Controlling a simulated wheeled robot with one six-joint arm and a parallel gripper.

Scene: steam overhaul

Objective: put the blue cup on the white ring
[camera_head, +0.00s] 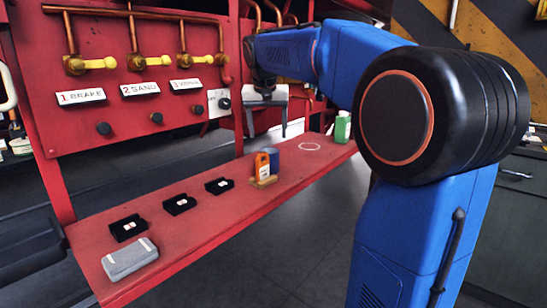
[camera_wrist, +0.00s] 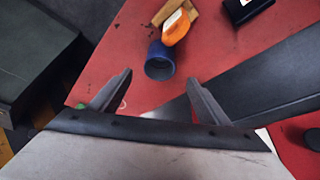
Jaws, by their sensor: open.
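The blue cup (camera_head: 273,158) stands on the red shelf, partly hidden by an orange bottle in the head view. The white ring (camera_head: 309,147) is a thin outline on the shelf, to the right of the cup, with nothing on it. My gripper (camera_head: 267,132) hangs above the shelf behind the cup, open and empty, fingers pointing down. In the wrist view the cup (camera_wrist: 159,61) shows beyond the gap between the open fingers of my gripper (camera_wrist: 160,76), apart from both. Most of the ring is hidden there by my gripper.
The orange bottle (camera_head: 262,167) stands right beside the cup, by a wooden block (camera_head: 264,182). A green bottle (camera_head: 342,127) stands past the ring. Several black trays (camera_head: 180,204) and a grey case (camera_head: 130,259) lie nearer. A red valve panel (camera_head: 130,100) rises behind the shelf.

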